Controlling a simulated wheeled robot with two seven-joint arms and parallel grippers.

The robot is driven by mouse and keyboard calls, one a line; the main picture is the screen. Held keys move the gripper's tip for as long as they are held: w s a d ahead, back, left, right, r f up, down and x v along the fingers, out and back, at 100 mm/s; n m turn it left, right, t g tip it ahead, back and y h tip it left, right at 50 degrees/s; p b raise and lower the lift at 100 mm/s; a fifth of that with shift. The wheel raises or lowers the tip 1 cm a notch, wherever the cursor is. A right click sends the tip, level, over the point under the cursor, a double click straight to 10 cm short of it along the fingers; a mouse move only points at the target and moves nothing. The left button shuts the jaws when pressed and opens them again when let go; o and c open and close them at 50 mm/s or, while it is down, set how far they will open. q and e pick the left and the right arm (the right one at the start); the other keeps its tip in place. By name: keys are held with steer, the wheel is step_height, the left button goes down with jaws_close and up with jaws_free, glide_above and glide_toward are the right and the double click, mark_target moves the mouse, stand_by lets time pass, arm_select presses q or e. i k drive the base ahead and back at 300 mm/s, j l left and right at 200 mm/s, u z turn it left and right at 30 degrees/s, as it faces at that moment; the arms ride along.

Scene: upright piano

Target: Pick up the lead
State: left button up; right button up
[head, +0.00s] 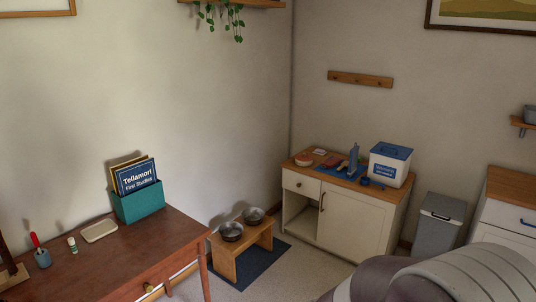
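I cannot make out the lead for certain. Several small things lie on the wooden top of a low white cabinet (335,216) in the middle right. A round red-and-white thing (303,160) is near its left end, and a brownish-red thing (332,161) lies beside a blue mat (338,173). A small dark blue thing (365,181) is at the front edge. These are too small to identify as a lead. The wooden peg rail (360,79) on the wall above appears to have nothing hanging from it. Neither of my grippers is in view.
A white box with a blue lid (390,164) and an upright grey-blue thing (353,158) stand on the cabinet. A grey bin (439,226) is to its right. A low stand (240,250) holds two metal bowls. A brown desk (130,250) fills the lower left.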

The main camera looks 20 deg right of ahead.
mark_target(331, 162)
steer(key=i+l+z, duration=0.35)
steer(key=i, duration=0.35)
steer(key=i+l+z, duration=0.3)
steer(key=i, duration=0.4)
steer(key=i+z, duration=0.35)
steer(key=i, duration=0.4)
steer(key=i+u, duration=0.15)
steer(key=i, duration=0.35)
steer(key=i+l+u, duration=0.15)
steer(key=i, duration=0.35)
steer(key=i+l+u, duration=0.15)
steer(key=i, duration=0.3)
steer(key=i+l+u, duration=0.15)
steer(key=i, duration=0.35)
steer(key=i+l+u, duration=0.7)
